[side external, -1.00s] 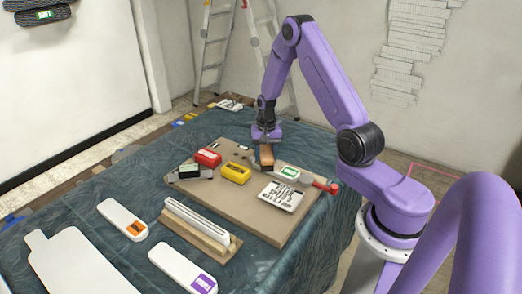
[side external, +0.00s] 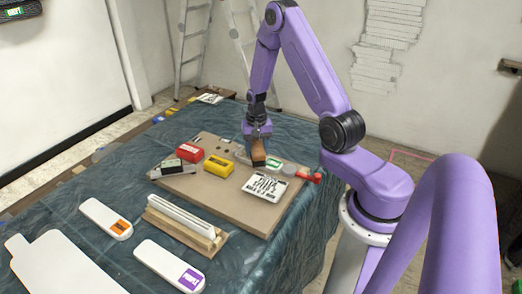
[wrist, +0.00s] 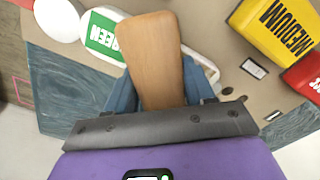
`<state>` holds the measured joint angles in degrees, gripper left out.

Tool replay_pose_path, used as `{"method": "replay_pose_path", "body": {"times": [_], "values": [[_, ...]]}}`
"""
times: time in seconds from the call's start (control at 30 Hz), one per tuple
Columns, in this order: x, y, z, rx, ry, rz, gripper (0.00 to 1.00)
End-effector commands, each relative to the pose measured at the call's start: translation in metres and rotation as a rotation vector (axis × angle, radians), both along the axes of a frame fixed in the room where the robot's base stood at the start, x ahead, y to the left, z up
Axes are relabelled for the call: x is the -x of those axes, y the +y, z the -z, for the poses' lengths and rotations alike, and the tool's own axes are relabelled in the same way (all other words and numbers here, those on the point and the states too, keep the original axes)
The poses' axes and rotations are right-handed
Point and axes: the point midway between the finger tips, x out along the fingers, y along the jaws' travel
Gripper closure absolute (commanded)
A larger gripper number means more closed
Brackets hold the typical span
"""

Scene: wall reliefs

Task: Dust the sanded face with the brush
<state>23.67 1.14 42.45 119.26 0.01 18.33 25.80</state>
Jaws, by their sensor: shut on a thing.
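My gripper (side external: 258,136) is shut on a brown wooden piece (side external: 257,153), which I take to be the brush. In the wrist view the wooden piece (wrist: 152,62) stands out between the blue fingers as a rounded, tan handle; no bristles show. Just beyond it is a white piece labelled GREEN (wrist: 103,36), lying on the brown board; in the side view this piece (side external: 275,163) is partly behind the wooden piece. I cannot tell whether they touch. Which face is sanded does not show.
A slotted wooden holder (side external: 186,228) and white pieces lie in front.

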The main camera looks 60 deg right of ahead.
Motion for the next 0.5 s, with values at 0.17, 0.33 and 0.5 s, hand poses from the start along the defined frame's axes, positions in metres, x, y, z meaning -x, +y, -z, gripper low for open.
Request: {"method": "replay_pose_path", "body": {"times": [0.17,0.33,0.5], "values": [[-0.017,0.0,0.0,0.0,-0.001,-0.002,0.71],[-0.033,0.0,0.0,0.0,-0.001,0.0,0.71],[-0.048,0.0,0.0,0.001,-0.002,-0.001,0.71]]}}
